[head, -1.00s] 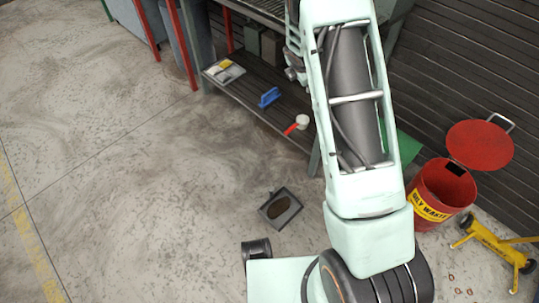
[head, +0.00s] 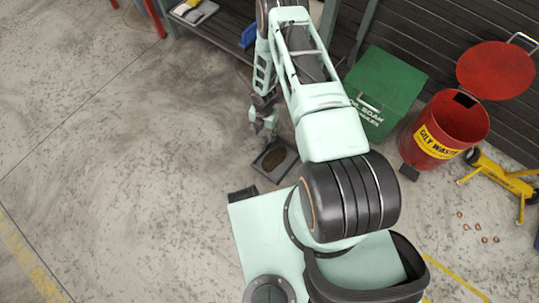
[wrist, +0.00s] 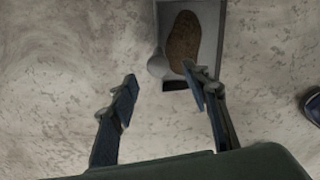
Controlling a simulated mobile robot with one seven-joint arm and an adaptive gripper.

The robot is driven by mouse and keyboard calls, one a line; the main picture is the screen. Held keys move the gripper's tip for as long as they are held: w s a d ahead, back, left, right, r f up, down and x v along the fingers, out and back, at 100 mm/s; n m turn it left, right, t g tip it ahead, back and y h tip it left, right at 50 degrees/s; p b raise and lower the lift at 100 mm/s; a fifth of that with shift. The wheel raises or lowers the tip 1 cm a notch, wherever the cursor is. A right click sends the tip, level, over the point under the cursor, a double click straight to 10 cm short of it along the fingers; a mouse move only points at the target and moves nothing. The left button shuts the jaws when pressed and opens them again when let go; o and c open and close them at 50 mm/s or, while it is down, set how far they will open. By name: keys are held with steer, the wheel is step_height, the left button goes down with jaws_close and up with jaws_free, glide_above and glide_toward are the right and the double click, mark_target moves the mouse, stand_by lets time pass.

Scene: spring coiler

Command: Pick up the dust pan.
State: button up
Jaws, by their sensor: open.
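The dust pan (head: 290,160) is a dark grey, square-edged pan lying flat on the concrete floor, with a brown patch inside it. In the wrist view its grey rim (wrist: 213,22) shows at the top, right of centre, with part cut off by the frame. A pale rounded shape sits at its left edge; I cannot tell what it is. My gripper (head: 263,130) is just beyond the pan in the head view, pointing down. In the wrist view my gripper (wrist: 160,80) has its two fingers wide apart with nothing between them. The right fingertip overlaps the pan's lower edge in the picture.
A green oil soak bin (head: 385,82) and a red oily waste bin (head: 455,118) stand to the right, with a yellow stand (head: 500,180) beyond. A low shelf (head: 222,30) is at the top. The floor left of the pan is clear.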

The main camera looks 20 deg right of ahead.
mark_target(264, 140)
step_height(264, 140, down, 9)
steer(key=b, duration=0.3)
steer(key=shift+a+b, duration=0.15)
steer(key=shift+b, duration=0.15)
steer(key=shift+r, duration=0.1)
steer(key=shift+c, duration=0.4)
jaws_close()
